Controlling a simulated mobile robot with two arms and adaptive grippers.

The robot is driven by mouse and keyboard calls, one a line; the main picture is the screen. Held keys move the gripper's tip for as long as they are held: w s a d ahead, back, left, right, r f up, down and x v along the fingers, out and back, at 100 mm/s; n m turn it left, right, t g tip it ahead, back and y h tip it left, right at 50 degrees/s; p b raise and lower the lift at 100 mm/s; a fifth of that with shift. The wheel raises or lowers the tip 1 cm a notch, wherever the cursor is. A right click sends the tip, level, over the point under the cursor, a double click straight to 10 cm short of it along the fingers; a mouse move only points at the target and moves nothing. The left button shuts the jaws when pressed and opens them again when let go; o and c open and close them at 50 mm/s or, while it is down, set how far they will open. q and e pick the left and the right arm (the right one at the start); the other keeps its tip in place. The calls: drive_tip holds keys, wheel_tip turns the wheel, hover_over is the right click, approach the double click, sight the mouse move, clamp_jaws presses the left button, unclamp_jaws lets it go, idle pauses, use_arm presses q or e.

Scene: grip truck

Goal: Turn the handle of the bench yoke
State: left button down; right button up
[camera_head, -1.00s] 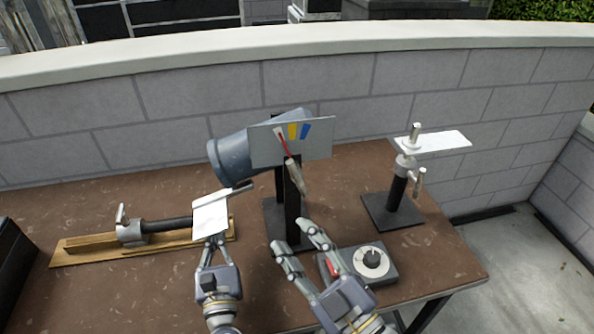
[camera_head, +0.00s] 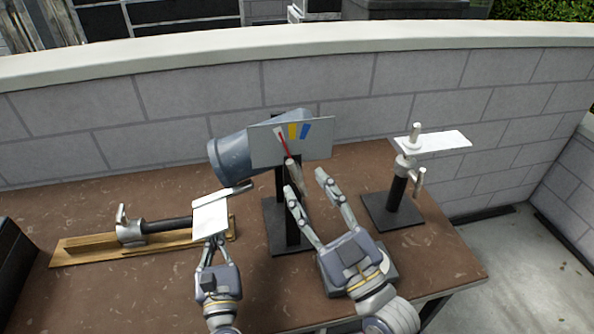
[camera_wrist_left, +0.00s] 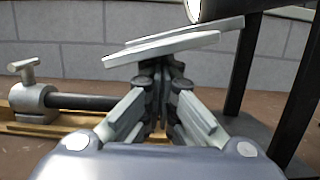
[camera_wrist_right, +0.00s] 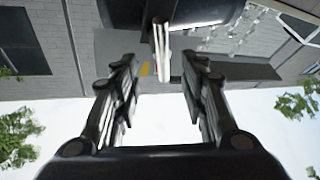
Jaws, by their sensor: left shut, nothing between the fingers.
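The middle stand, which I take for the bench yoke, has a blue-grey barrel (camera_head: 232,158) on black posts. Its grey plate (camera_head: 262,148) carries a white, a yellow and a blue mark and a red needle. A pale handle (camera_head: 291,171) hangs below the needle, its lower end partly hidden by a finger. My right gripper (camera_head: 306,184) is open, fingertips close to the handle. In the right wrist view the handle (camera_wrist_right: 161,52) shows ahead of the open, empty fingers. My left gripper (camera_head: 213,240) is shut and empty, just below a white plate (camera_head: 211,216); contact is unclear.
A wooden-based clamp device (camera_head: 130,232) lies at the left. A second stand (camera_head: 398,195) with a white top plate and small handle is at the right. A block wall (camera_head: 420,80) closes the back.

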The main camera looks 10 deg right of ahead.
sight(299, 176)
drive_tip(key=shift+x, duration=2.5)
clamp_jaws()
